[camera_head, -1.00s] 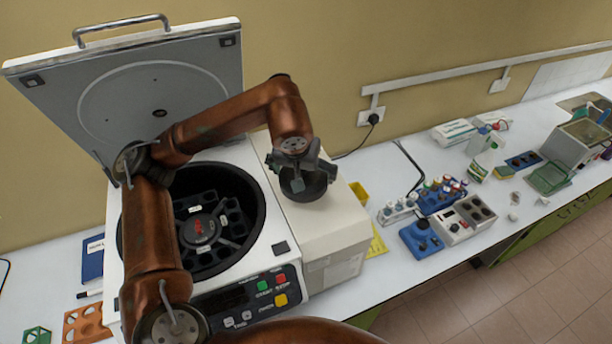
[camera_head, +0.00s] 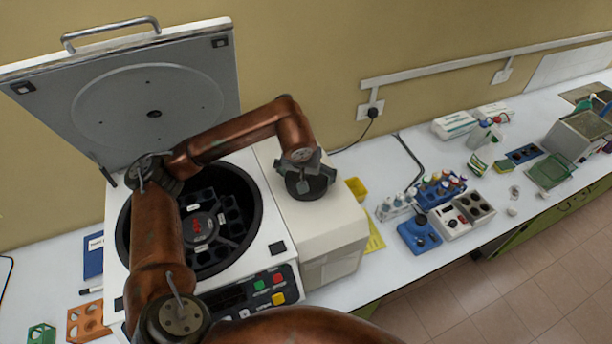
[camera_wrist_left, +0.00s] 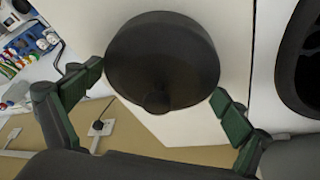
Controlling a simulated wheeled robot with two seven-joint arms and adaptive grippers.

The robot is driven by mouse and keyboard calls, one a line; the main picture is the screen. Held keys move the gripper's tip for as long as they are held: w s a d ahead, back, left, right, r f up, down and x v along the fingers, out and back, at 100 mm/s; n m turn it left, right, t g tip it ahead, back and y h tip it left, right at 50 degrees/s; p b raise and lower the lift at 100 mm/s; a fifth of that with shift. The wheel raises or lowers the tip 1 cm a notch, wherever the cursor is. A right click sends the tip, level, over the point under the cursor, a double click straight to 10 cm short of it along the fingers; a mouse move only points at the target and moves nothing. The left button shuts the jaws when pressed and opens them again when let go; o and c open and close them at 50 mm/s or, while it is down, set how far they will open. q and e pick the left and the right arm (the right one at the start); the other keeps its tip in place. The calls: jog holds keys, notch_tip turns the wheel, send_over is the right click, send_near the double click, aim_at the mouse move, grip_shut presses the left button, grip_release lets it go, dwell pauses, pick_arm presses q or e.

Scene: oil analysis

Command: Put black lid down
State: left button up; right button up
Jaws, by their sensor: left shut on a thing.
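The black lid (camera_head: 311,184) is a round dark disc over the light box-shaped top beside the centrifuge. In the left wrist view the lid (camera_wrist_left: 163,60) shows its round face and a small knob between my fingers. My left gripper (camera_head: 303,176) is above the lid and shut on it. In the left wrist view its green finger pads (camera_wrist_left: 155,100) stand on either side of the knob. Whether the lid touches the surface beneath is hard to tell. My right gripper is not in view.
The centrifuge (camera_head: 282,215) stands open at the left, its grey lid (camera_head: 150,110) raised. The box top (camera_head: 330,225) in front of the black lid is bare.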

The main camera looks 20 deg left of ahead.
pick_arm(q)
jog(key=o, duration=0.9)
jog(key=shift+w+f, duration=0.4)
jog(key=shift+w, duration=0.25)
jog(key=shift+s+r, duration=0.25)
jog(key=shift+s, duration=0.2)
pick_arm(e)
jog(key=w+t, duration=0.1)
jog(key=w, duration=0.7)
pick_arm(q)
jog(key=shift+s+r, duration=0.1)
notch_tip(320, 180, up, 2)
jog(key=shift+r, duration=0.1)
jog(key=v, duration=0.2)
jog(key=b+v, duration=0.1)
jog(key=v, duration=0.1)
jog(key=shift+s+d, duration=0.1)
jog(key=shift+s, duration=0.2)
jog(key=v, duration=0.4)
jog(key=shift+w+b, duration=0.15)
jog(key=shift+b, duration=0.25)
jog(key=shift+v, duration=0.8)
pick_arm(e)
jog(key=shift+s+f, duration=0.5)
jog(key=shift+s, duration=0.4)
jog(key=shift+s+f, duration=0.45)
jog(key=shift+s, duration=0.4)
